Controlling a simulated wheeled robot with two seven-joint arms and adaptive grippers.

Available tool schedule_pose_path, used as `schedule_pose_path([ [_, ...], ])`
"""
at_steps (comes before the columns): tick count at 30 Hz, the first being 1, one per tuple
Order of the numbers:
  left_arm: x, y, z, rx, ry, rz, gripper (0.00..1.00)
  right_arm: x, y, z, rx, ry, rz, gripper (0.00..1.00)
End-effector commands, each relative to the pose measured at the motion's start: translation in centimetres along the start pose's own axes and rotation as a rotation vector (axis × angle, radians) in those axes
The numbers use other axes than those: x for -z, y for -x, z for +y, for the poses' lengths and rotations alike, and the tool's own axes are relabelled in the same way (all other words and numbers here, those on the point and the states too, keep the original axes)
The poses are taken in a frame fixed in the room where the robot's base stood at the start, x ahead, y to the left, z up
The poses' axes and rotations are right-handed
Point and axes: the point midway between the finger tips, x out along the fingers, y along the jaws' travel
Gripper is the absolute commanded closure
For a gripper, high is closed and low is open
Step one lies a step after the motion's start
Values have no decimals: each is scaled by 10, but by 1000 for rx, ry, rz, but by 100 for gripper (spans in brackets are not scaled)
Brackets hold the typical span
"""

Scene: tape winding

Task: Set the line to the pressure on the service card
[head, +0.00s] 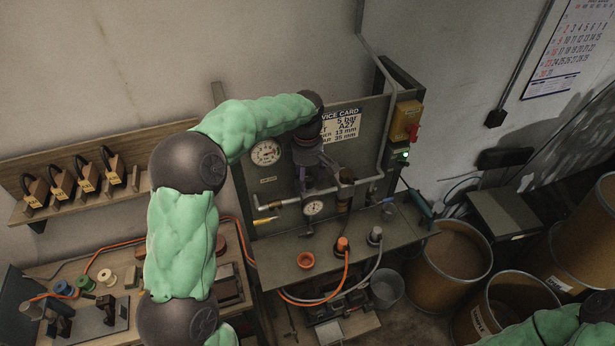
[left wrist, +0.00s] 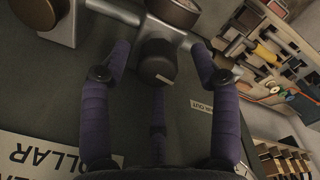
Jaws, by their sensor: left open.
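The service card (head: 342,125) is on the back panel in the head view, its left part hidden by my arm. A smaller gauge (head: 313,207) sits on the pipe below my left gripper (head: 320,178); a gauge also shows at the top of the left wrist view (left wrist: 176,10). There, my open left gripper (left wrist: 161,50) has its fingers either side of a dark round knob (left wrist: 157,61). Contact is unclear. My right gripper is out of view.
A yellow and red switch box (head: 405,121) with a green light is right of the panel. An orange-topped fitting (head: 342,244) with a hose and an orange cup (head: 305,260) are on the bench. Drums (head: 448,255) stand at the right. Padlock-like parts (head: 88,178) line the left shelf.

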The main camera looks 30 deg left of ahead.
Motion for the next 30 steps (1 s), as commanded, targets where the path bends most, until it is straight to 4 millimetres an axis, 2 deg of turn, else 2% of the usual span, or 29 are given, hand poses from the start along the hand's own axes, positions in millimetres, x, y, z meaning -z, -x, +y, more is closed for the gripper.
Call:
schedule_pose_path([
  [5, 0, -10, 0, 0, 0, 0, 38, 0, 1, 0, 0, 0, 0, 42],
  [13, 0, -11, 0, 0, 0, 0, 38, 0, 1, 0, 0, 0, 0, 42],
  [14, 0, -11, 0, 0, 0, 0, 44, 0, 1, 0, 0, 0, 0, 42],
  [19, 0, -11, 0, 0, 0, 0, 92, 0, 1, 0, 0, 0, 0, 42],
  [20, 0, -11, 0, 0, 0, 0, 94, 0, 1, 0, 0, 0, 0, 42],
  [26, 0, -12, 0, 1, -22, 0, 94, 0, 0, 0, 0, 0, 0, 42],
  [30, 1, -12, 0, 1, -117, -2, 94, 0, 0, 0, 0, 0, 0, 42],
])
